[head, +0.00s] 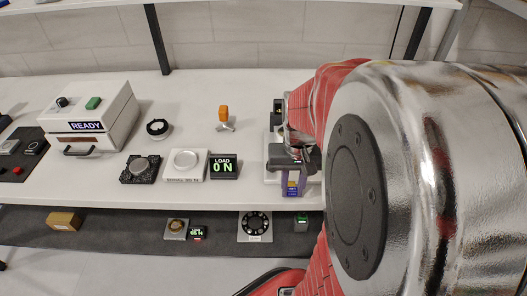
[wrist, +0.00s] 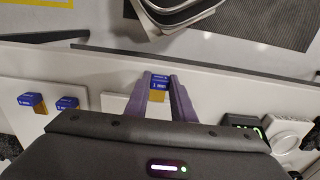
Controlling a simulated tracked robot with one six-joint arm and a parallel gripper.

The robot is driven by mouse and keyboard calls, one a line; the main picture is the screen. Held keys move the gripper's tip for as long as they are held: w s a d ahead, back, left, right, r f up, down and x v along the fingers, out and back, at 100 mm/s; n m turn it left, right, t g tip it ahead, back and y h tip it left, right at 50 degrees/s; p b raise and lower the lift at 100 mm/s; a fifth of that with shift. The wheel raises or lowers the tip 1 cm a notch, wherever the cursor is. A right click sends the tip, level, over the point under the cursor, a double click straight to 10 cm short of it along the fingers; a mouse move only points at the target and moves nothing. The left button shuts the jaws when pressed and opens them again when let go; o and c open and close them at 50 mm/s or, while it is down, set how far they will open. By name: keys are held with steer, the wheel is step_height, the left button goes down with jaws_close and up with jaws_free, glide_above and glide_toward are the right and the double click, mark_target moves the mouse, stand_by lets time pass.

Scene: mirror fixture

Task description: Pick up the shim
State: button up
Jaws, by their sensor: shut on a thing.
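The shim (wrist: 157,94), a small piece with a blue label and an orange-brown part, sits between the two purple fingers of my gripper (wrist: 160,82) in the wrist view. The fingers are shut on it. In the head view my gripper (head: 291,187) points down near the shelf's front edge, and a blue and orange bit of the shim (head: 293,187) shows between the fingers. I cannot tell whether the shim touches the surface below. Two similar blue and orange pieces (wrist: 57,101) stand to the left in the wrist view.
A load display (head: 223,167), a white round-topped scale (head: 186,162) and a dark block with a disc (head: 141,168) stand left of my gripper. A READY box (head: 95,122) is farther left. Several items lie on the lower grey shelf (head: 120,233). My arm hides the right side.

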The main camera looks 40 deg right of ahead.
mark_target(292, 190)
steer(key=o, duration=1.1)
steer(key=shift+c, duration=0.2)
steer(key=shift+r, duration=0.1)
step_height(292, 190, up, 14)
steer(key=shift+f, duration=0.25)
